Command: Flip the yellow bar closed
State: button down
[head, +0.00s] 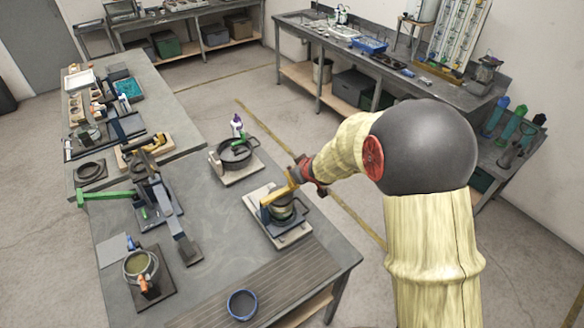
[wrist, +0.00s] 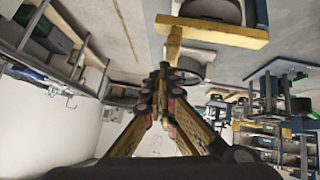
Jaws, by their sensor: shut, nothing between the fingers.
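The yellow bar (head: 277,194) sits on a fixture with a round dark metal body (head: 281,209) on a pale base plate, near the right edge of the table. In the wrist view the yellow bar (wrist: 212,33) runs across the upper middle, with a short yellow stem pointing toward my fingers. My gripper (head: 300,172) is at the bar's right end in the head view. In the wrist view my gripper's fingertips (wrist: 164,72) are together and empty, close to the stem. I cannot tell whether they touch it.
A black pot fixture (head: 236,154) stands behind the bar's fixture. A lever with a green handle (head: 107,196) and a pot with an orange clip (head: 140,264) are at left. A blue-rimmed bowl (head: 242,304) is in front. Bare tabletop (head: 222,235) lies left of the bar's fixture.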

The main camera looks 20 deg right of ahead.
jog(key=shift+d+f, duration=0.25)
jog(key=shift+f, duration=0.1)
dwell(0.4)
